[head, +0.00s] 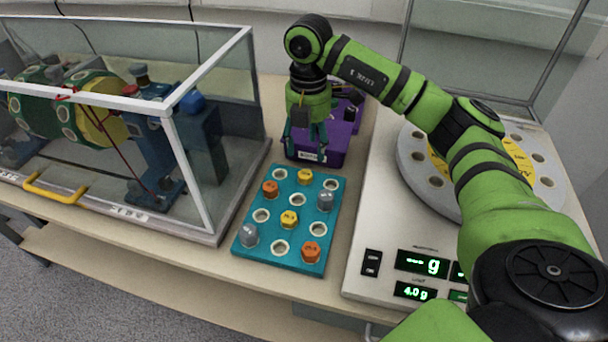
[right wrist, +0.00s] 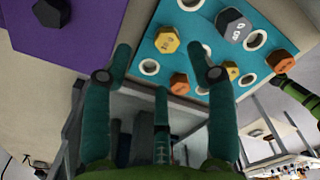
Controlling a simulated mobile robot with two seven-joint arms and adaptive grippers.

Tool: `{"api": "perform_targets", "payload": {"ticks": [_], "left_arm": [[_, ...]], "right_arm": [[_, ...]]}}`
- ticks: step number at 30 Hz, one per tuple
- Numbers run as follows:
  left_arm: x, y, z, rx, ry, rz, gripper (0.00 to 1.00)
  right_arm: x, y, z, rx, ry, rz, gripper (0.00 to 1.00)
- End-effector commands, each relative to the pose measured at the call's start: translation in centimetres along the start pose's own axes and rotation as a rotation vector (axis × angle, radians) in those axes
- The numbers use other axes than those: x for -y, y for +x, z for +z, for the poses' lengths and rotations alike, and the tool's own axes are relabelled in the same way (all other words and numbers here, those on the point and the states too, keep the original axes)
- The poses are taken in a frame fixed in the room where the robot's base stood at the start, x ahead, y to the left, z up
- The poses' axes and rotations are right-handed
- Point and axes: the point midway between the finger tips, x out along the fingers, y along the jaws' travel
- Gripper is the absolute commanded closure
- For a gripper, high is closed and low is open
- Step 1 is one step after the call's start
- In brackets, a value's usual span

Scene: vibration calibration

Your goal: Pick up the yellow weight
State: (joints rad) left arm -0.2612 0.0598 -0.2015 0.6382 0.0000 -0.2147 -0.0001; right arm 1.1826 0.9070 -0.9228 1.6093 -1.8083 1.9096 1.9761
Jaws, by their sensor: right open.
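A teal tray (head: 262,245) lies on the bench with several hexagonal weights in white-rimmed holes. One yellow weight (head: 304,177) sits near its far edge, and it seems to be the yellow one in the right wrist view (right wrist: 167,40). Another yellow weight (head: 289,219) sits near the tray's middle. My right gripper (head: 306,152) points down, open and empty, just beyond the tray's far edge. In the right wrist view its spread fingers (right wrist: 159,62) show below and beside the far yellow weight, with nothing between them. My left gripper is not in view.
Orange weights (head: 270,188) and grey weights (head: 325,200) share the tray. A purple device (head: 330,150) stands behind it. A clear-walled case (head: 205,185) with machinery is left. A scale (head: 372,235) with a round plate (head: 412,165) is right, under my right arm.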

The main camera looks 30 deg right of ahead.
Motion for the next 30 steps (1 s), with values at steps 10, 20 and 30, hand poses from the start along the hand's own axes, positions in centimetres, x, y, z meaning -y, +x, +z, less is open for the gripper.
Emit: {"api": "perform_targets", "payload": {"ticks": [10, 20, 30], "left_arm": [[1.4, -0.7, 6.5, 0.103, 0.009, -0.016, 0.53], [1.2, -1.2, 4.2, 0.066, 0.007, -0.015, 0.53], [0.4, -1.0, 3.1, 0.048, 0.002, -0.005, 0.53]], "right_arm": [[0.1, 3.2, -0.2, -0.002, -0.003, -0.002, 0.42], [0.0, 7.4, -0.5, -0.002, -0.003, 0.002, 0.42], [0.0, 7.6, -0.5, -0.002, -0.004, 0.002, 0.65]]}}
